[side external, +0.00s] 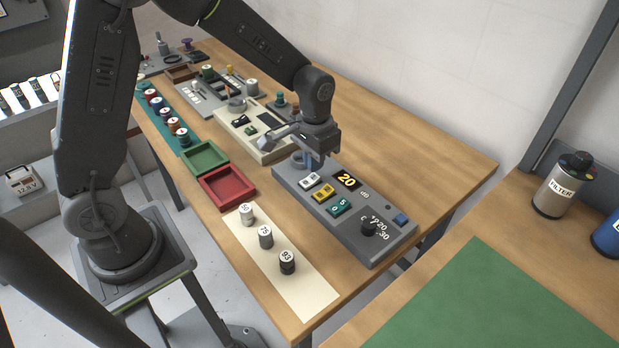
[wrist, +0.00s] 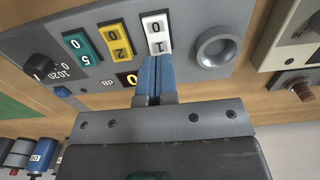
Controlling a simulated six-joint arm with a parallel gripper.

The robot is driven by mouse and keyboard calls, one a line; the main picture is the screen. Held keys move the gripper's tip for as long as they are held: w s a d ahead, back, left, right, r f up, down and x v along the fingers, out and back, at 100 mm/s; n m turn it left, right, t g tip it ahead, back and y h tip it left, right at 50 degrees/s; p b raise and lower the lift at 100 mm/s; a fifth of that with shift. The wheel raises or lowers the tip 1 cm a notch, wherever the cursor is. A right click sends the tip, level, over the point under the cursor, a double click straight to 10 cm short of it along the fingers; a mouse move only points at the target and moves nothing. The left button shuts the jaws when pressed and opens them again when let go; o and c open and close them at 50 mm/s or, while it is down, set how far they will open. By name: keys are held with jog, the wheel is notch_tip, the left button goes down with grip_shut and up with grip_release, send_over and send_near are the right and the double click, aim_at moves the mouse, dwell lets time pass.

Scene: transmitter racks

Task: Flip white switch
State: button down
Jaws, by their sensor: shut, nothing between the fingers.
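The white switch (side external: 310,180) is a rocker on the grey attenuator panel (side external: 290,180), beside the yellow switch (side external: 323,193) and the teal switch (side external: 339,207). In the wrist view the white switch (wrist: 157,27) shows a 0 at its top end and a 1 at its lower end. My gripper (side external: 312,163) points down over the panel near the white switch. Its blue fingers (wrist: 154,60) are together and empty, with the tips at the 1 end of the switch. I cannot tell whether they touch it.
A display reading 20 (side external: 346,180) and a black knob (side external: 369,228) are on the same panel. A red tray (side external: 227,187) and a green tray (side external: 205,157) stand nearby.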

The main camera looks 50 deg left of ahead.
aim_at(313, 177)
jog(key=shift+f, duration=1.3)
dwell(0.9)
jog(key=shift+r, duration=3.55)
jog(key=shift+s+r, duration=0.1)
jog(key=shift+r, duration=0.05)
jog(key=s+r+t, duration=0.2)
jog(key=s+r, duration=0.4)
jog(key=s, duration=0.3)
jog(key=s+r+t, duration=0.3)
jog(key=s+r, duration=0.3)
jog(key=s, duration=0.3)
jog(key=shift+s+a+r+t, duration=0.15)
jog(key=shift+s+a+t, duration=0.1)
jog(key=shift+a+t, duration=0.05)
